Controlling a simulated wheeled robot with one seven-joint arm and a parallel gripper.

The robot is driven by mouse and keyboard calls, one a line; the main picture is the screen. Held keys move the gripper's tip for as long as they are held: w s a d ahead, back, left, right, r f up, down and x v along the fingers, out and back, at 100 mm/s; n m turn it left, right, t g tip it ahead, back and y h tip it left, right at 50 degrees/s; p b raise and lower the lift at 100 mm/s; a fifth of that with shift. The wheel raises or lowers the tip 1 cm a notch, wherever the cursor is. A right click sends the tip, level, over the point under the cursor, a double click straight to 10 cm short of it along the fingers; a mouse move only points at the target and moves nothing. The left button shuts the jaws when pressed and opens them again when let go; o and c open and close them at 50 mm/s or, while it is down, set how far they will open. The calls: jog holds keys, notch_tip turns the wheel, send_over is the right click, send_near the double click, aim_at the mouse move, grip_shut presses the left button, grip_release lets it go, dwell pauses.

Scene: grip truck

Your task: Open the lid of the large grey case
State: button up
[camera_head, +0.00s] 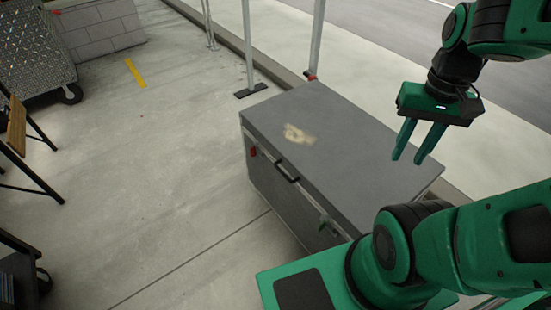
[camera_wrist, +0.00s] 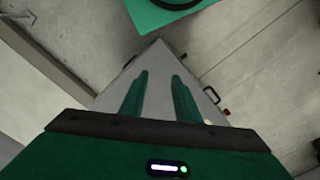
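The large grey case (camera_head: 350,135) stands on the floor in the middle of the head view, with its lid closed. Its front has a dark handle (camera_head: 287,171), a red tag or latch (camera_head: 253,151) and a metal latch (camera_head: 328,224). A pale worn patch (camera_head: 299,134) marks the lid. My gripper (camera_head: 408,158) is open and empty, above the right end of the lid, fingers pointing down. In the wrist view my gripper's fingers (camera_wrist: 158,90) are spread apart over the case (camera_wrist: 158,68), with nothing between them. My arm hides the case's near right corner.
Metal poles (camera_head: 248,50) with dark feet stand behind the case. A kerb (camera_head: 225,38) runs behind it beside a road. At left are a wheeled metal cart (camera_head: 32,45), a grey block wall (camera_head: 100,28) and a wooden-topped stand (camera_head: 16,125). The floor left of the case is clear.

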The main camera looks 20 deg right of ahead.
jog(key=shift+w, duration=0.4)
jog(key=shift+s, duration=0.1)
jog(key=n+h, duration=0.2)
jog(key=n, duration=0.8)
send_over(282, 171)
jog(key=a, duration=0.3)
notch_tip(282, 171, down, 26)
jog(key=shift+t, duration=0.4)
jog(key=f, duration=0.3)
jog(key=d+f, duration=0.1)
jog(key=f, duration=0.2)
jog(key=d+f, duration=0.1)
jog(key=f, duration=0.2)
jog(key=shift+s+d+f, duration=0.15)
jog(key=shift+f, duration=0.25)
